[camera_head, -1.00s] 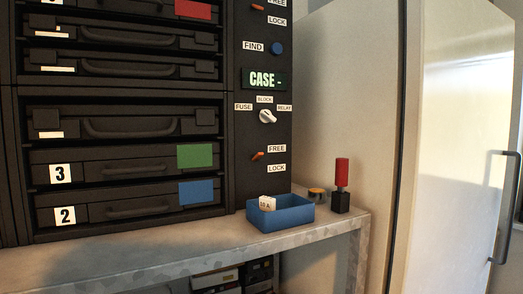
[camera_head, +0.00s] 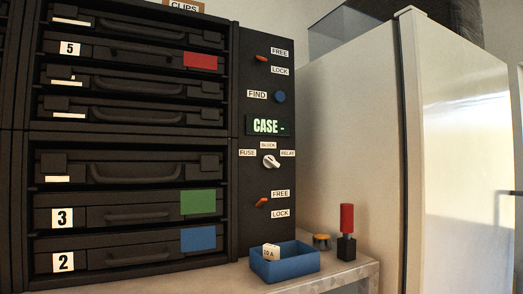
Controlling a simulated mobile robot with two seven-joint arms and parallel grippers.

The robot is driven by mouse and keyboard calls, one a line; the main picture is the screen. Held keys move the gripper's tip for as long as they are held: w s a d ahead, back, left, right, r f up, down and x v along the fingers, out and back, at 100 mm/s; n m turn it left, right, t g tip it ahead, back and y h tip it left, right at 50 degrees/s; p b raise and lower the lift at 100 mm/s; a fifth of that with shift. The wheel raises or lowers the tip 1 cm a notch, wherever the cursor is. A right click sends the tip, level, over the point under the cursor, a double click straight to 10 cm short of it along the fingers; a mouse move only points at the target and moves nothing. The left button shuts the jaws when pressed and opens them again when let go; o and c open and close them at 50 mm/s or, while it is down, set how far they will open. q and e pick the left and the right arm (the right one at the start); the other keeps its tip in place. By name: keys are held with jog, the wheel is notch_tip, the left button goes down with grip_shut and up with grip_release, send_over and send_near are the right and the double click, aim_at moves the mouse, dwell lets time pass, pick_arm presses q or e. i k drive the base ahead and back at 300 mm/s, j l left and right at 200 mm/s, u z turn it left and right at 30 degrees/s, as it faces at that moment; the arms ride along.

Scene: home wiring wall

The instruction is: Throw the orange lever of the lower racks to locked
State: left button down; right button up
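The lower orange lever (camera_head: 262,202) sits on the dark control panel (camera_head: 260,225) beside the lower racks. It stands between the FREE label (camera_head: 281,193) above and the LOCK label (camera_head: 280,213) below. Its tip tilts up to the right, toward FREE. The lower racks hold black cases, one marked 3 with a green patch (camera_head: 198,201) and one marked 2 with a blue patch (camera_head: 198,239). A second orange lever (camera_head: 262,58) is higher on the panel, beside the upper racks. Neither gripper shows in the head view.
A white selector knob (camera_head: 271,161), a CASE display (camera_head: 267,125) and a blue button (camera_head: 280,97) are on the panel. A blue tray (camera_head: 285,267), a yellow-topped round item (camera_head: 321,240) and a red-handled item (camera_head: 346,230) stand on the ledge below. A pale cabinet (camera_head: 455,170) stands at right.

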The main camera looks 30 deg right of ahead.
aim_at(263, 201)
jog(key=k+l, duration=0.15)
jog(key=l, duration=0.2)
jog(key=k+l, duration=0.1)
jog(key=l, duration=0.25)
jog(key=k+l+z, duration=0.1)
jog(key=l, duration=0.25)
jog(key=k+l, duration=0.2)
jog(key=l, duration=0.15)
jog(key=k+l, duration=0.1)
jog(key=l, duration=0.3)
jog(key=z, duration=0.05)
